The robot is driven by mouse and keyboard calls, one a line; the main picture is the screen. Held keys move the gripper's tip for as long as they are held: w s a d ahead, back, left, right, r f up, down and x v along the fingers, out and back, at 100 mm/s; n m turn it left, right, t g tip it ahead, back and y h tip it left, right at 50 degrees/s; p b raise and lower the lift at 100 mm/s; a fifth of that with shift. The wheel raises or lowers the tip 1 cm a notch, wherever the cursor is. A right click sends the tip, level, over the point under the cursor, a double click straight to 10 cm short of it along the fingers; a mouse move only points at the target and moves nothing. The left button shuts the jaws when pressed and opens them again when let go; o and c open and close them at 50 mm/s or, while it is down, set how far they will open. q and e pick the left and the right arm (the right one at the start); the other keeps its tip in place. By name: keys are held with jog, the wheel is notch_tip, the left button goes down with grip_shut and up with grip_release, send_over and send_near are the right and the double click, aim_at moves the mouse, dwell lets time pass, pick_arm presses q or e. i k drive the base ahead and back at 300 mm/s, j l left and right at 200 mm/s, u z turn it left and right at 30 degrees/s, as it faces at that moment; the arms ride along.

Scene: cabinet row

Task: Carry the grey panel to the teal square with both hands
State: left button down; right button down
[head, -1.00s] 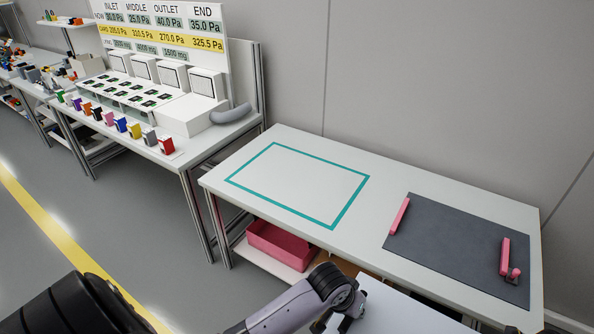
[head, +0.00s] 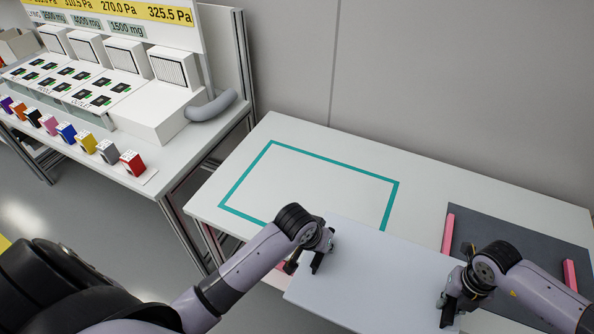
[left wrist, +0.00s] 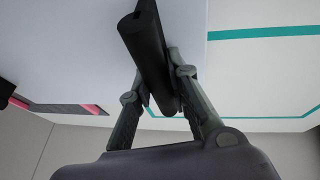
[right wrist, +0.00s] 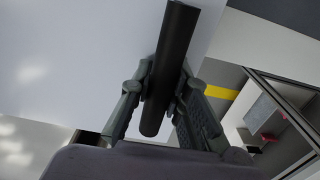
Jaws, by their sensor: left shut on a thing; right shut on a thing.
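The grey panel (head: 375,270) is a flat, pale board with black bar handles, held roughly level at the near side of the white table. Its front part overhangs the table's front edge. My left gripper (head: 313,262) is shut on its left handle, seen in the left wrist view (left wrist: 148,55). My right gripper (head: 449,304) is shut on its right handle, seen in the right wrist view (right wrist: 172,60). The teal square (head: 334,162) is an outline on the tabletop, behind and left of the panel.
A dark grey mat (head: 508,222) with pink bars (head: 448,233) lies on the table's right part. A bench with small coloured boxes (head: 132,163) and a grey pipe (head: 212,106) stands at left. A wall (head: 450,80) is behind. The square's inside is clear.

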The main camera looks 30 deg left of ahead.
aim_at(312, 194)
jog(key=i+j, duration=0.2)
jog(key=j, duration=0.2)
jog(key=i+j, duration=0.15)
jog(key=j, duration=0.2)
jog(key=i+j, duration=0.2)
jog(key=j, duration=0.2)
jog(key=i+j, duration=0.2)
jog(key=j, duration=0.15)
